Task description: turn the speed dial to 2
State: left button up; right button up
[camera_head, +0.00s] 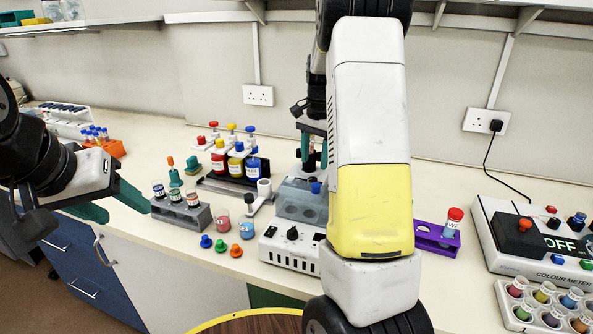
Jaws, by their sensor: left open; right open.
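A white bench device (282,251) with a grey-blue translucent top stands at the middle of the bench. A black dial (292,233) sits on its front panel; the dial's setting is too small to read. My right arm crosses in front of the device and hides its right part. My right gripper (315,153), with teal fingers pointing down, is behind the arm, above the rear of the device and apart from the dial; its jaws are open and partly hidden. My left gripper (115,204) is open and empty at the bench's front edge, far left of the dial.
Left of the device are a grey rack (182,214) of vials, small coloured caps (221,245) and cups. Red, yellow and blue bottles (236,167) stand behind. A purple rack (436,240) and a colour meter (520,245) are to the right.

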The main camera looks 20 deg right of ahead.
aim_at(313, 179)
notch_tip(313, 179, down, 7)
jog(key=shift+w+a+r, duration=0.1)
jog(key=shift+r, duration=0.1)
grip_shut()
